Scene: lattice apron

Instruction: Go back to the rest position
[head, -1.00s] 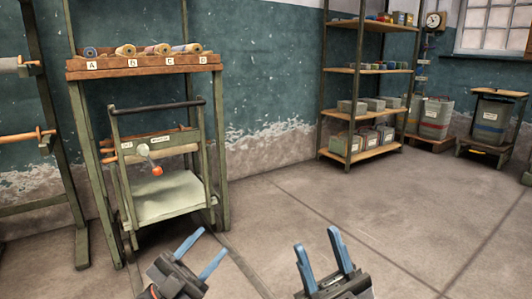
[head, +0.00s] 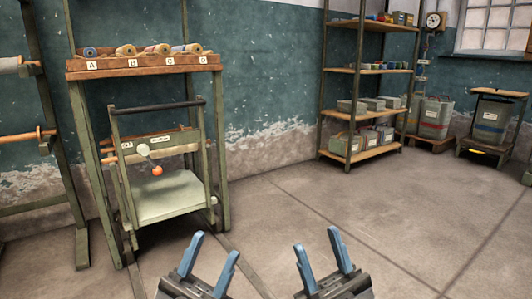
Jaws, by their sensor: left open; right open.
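My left gripper (head: 213,256) is at the bottom of the head view, a little left of the middle. Its two blue fingers are apart with nothing between them. My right gripper (head: 318,258) is at the bottom, right of the middle, also open and empty. Both are in front of the floor and touch nothing that I can see. The lower parts of both grippers are cut off by the picture's edge.
A rack with rods (head: 40,135) is far left. Shelving (head: 362,115) stands at the back. The floor (head: 350,200) to the right is clear.

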